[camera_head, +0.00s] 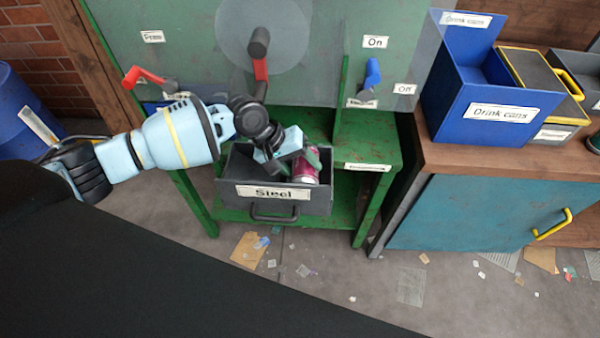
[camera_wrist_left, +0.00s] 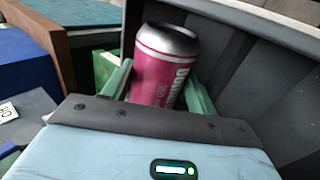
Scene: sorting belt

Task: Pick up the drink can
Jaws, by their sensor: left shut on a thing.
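The drink can (camera_head: 304,174) is pink with a silver end and sits in the dark grey bin (camera_head: 315,203) labelled "Steel". In the left wrist view the can (camera_wrist_left: 160,70) stands between the green fingers of my left gripper (camera_wrist_left: 158,88). My left gripper (camera_head: 299,162) reaches down into the bin from the left and is shut on the can. The fingers partly cover the can in the head view. I cannot tell whether the can touches the bin's floor. My right gripper is not in view.
The bin stands on a green metal frame (camera_head: 370,190) with a red lever (camera_head: 145,77) and a blue lever (camera_head: 372,74). A blue box (camera_head: 480,131) labelled "Drink cans" stands on the wooden-topped cabinet (camera_head: 440,155) at right. Scraps litter the floor.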

